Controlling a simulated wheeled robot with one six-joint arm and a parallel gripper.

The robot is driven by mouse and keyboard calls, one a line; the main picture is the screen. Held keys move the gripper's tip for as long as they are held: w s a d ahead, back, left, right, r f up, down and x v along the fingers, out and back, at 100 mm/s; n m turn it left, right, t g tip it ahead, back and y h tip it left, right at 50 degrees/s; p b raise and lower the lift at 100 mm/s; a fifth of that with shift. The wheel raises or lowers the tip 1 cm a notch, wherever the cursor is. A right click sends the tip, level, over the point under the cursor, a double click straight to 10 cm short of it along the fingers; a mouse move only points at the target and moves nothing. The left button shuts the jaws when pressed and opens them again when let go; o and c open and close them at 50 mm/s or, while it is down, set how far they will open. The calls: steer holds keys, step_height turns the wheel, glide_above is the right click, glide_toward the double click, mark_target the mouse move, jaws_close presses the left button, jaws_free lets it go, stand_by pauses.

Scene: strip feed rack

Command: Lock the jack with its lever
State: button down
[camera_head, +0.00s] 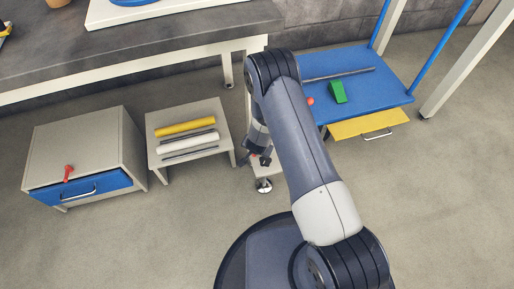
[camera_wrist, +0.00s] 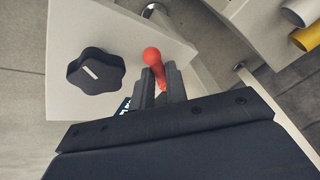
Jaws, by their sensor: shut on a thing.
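In the wrist view a red lever (camera_wrist: 152,57) with a round ball end points up between my fingers. My gripper (camera_wrist: 160,82) is shut on its shaft; it also shows in the head view (camera_head: 257,160), low beside the bench leg. A white plate (camera_wrist: 120,25), which looks like part of the jack, lies behind the lever. It carries a black star knob (camera_wrist: 95,71) to the left of the lever. The lever's root is hidden by my fingers. In the head view my arm and gripper cover most of the jack; a round metal foot (camera_head: 263,186) shows below my gripper.
A low stand (camera_head: 215,110) with yellow and white rolls is just left of my gripper. A grey cabinet (camera_head: 85,145) with a blue drawer stands further left. A blue cart (camera_head: 390,90) with a green block (camera_head: 338,92) is at the right. Open floor lies in front.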

steer(key=shift+r+p, duration=0.2)
steer(key=shift+p, duration=0.25)
steer(key=m+p, duration=0.1)
steer(key=p, duration=0.4)
steer(key=shift+a+r+m+h, duration=0.15)
steer(key=shift+a+m+h, duration=0.15)
steer(key=shift+m+h, duration=0.1)
steer(key=shift+w+a+f+m+h+p, duration=0.15)
steer(key=shift+m+h+p, duration=0.1)
steer(key=shift+m+p, duration=0.3)
steer(key=shift+w+a+f+m+h+p, duration=0.15)
steer(key=shift+m+h+p, duration=0.1)
steer(key=shift+m+p, duration=0.3)
steer(key=m, duration=0.1)
steer(key=m+h+b, duration=0.1)
steer(key=w+a+m+g, duration=0.1)
steer(key=shift+f+m+b, duration=0.2)
steer(key=shift+m+b, duration=0.15)
steer(key=shift+m, duration=0.05)
steer(key=shift+w+a+r+m+g+h+b, duration=0.1)
steer(key=shift+w+m+g+h+b, duration=0.15)
steer(key=shift+m+b, duration=0.35)
steer(key=shift+a+m+g+h+b, duration=0.15)
steer(key=shift+m+h+b, duration=0.25)
steer(key=shift+m, duration=0.3)
steer(key=shift+d, duration=0.1)
steer(key=c, duration=1.7)
jaws_free()
steer(key=shift+r, duration=0.1)
